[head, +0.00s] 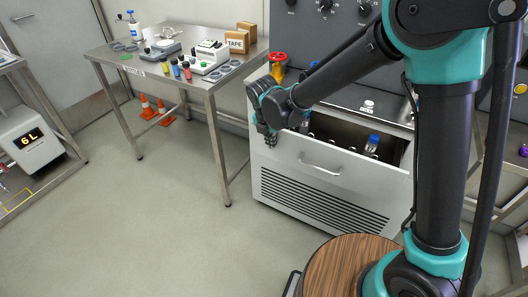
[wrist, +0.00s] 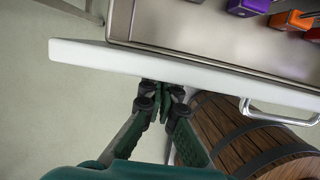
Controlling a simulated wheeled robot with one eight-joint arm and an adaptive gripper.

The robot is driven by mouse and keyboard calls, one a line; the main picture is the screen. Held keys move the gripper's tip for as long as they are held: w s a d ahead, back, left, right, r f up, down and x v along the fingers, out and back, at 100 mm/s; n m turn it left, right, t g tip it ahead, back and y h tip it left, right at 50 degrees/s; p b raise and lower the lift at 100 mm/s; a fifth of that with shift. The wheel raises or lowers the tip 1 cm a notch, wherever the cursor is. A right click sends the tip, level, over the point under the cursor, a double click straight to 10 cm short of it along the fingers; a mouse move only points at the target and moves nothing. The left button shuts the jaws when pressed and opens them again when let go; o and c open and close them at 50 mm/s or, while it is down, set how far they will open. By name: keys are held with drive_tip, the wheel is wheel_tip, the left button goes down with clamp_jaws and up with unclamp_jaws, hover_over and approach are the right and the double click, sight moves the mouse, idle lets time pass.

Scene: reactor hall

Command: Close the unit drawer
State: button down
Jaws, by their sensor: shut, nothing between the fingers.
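The unit drawer (head: 300,172) is the white front of the grey cabinet, with a silver bar handle (head: 320,165) and a vented lower panel. It stands open, and its inside shows behind the front. In the wrist view the white drawer front (wrist: 90,55) crosses the picture, with the handle (wrist: 280,117) to the right. My gripper (head: 270,140) points down at the left end of the drawer front. In the wrist view my gripper (wrist: 163,92) is shut and empty, its tips at the outer face of the front, left of the handle. Whether they touch is unclear.
A blue-capped bottle (head: 372,143) stands in the drawer; purple (wrist: 248,7) and orange (wrist: 292,19) items show there too. A wooden barrel (head: 345,262) stands close before the drawer. A steel table (head: 200,86) is left of the cabinet.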

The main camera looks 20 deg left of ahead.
drive_tip(key=w, duration=0.5)
drive_tip(key=w+d, duration=0.1)
drive_tip(key=w, duration=1)
drive_tip(key=shift+w+d, duration=0.15)
drive_tip(key=shift+w+r, duration=0.1)
